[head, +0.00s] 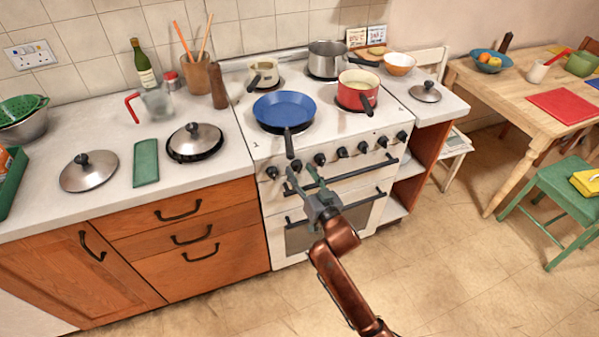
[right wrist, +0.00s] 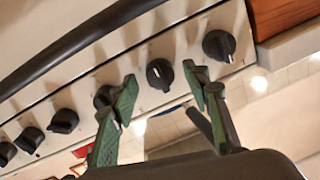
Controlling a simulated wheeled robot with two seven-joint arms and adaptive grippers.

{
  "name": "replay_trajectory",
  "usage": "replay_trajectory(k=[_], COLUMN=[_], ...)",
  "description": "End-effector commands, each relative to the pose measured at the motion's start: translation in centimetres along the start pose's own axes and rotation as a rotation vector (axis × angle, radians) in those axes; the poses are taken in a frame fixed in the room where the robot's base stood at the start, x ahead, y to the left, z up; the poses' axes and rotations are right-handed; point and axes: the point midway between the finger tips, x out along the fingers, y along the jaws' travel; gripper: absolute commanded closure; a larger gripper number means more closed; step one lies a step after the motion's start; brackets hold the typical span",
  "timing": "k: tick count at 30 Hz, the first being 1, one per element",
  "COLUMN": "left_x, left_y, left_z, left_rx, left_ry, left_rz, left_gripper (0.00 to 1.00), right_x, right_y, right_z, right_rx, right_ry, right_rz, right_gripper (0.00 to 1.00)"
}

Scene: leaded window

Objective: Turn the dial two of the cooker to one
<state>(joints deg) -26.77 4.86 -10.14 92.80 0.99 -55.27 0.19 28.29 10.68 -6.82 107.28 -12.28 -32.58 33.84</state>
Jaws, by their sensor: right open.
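The white cooker (head: 345,187) has a row of several black dials along its front panel. The second dial from the left (head: 298,166) is beside the fingertips of my right gripper (head: 302,176). In the right wrist view the panel appears turned over, and this dial (right wrist: 160,74) shows between the two green fingers, with a light pointer mark on its face. My right gripper (right wrist: 160,78) is open and empty. I cannot tell whether either finger touches the dial. The numbers around the dial are not readable. My left gripper is not in view.
The leftmost dial (right wrist: 218,45) and the third dial (right wrist: 105,97) flank the fingers closely. A dark oven handle (head: 352,172) runs below the dials. The blue pan's (head: 285,108) handle hangs over the front edge just above the gripper. Floor in front is clear.

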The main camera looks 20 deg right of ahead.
Motion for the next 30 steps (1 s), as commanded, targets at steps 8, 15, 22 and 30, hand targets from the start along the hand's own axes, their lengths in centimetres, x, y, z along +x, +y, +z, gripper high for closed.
replay_trajectory(k=[8, 15, 22, 30], left_x=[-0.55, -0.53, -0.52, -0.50], left_y=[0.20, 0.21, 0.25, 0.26], left_z=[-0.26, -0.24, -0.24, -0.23], left_rx=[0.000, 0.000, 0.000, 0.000], left_ry=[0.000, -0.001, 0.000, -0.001], left_rz=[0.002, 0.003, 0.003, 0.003], left_gripper=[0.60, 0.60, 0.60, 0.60], right_x=[0.57, 0.55, 0.54, 0.53], right_y=[0.01, 0.01, 0.00, 0.00], right_z=[-0.02, -0.02, -0.01, 0.01], right_rx=[0.001, 0.000, 0.000, 0.000], right_ry=[0.000, 0.000, 0.000, 0.000], right_rz=[0.000, 0.000, 0.000, 0.000], right_gripper=[0.56, 0.65, 0.80, 0.98])
